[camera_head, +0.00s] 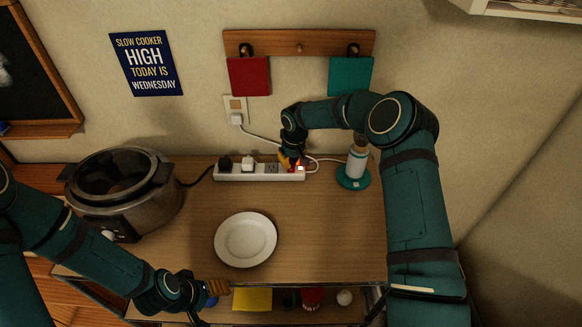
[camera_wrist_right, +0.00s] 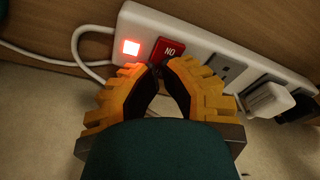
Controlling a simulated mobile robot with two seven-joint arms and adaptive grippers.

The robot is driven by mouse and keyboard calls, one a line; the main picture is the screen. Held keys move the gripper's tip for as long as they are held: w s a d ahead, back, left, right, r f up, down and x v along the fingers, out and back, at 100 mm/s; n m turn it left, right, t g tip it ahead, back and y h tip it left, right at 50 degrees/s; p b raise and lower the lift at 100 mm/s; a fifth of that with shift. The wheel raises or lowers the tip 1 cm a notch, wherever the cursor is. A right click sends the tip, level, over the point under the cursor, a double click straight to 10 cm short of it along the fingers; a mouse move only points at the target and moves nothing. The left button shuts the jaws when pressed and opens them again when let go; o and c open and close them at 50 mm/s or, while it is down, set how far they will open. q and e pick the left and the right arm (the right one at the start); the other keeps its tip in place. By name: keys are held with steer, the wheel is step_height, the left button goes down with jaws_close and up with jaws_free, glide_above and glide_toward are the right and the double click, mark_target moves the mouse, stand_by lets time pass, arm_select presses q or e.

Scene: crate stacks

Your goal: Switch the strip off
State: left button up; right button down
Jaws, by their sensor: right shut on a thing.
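The white power strip (camera_head: 259,174) lies along the back of the wooden counter. It crosses the right wrist view diagonally (camera_wrist_right: 203,42). Near its cable end a square lamp (camera_wrist_right: 131,47) glows orange-red, beside a red switch (camera_wrist_right: 171,48) whose ON lettering appears upside down. My right gripper (camera_head: 292,164) is over that end. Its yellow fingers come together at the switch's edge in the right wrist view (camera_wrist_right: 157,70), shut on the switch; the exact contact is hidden. My left gripper (camera_head: 222,287) is at the counter's front edge, away from the strip; its opening is unclear.
A slow cooker (camera_head: 122,190) stands left, a white plate (camera_head: 245,239) in the middle. A bottle on a teal base (camera_head: 353,178) stands right of the strip. Plugs (camera_head: 248,163) sit in the strip. Several items lie on the shelf below (camera_head: 252,299).

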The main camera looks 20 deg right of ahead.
steer(key=shift+s, duration=0.1)
steer(key=shift+r+p, duration=0.85)
steer(key=shift+r, duration=0.95)
steer(key=shift+r+p, duration=0.65)
steer(key=shift+r, duration=0.9)
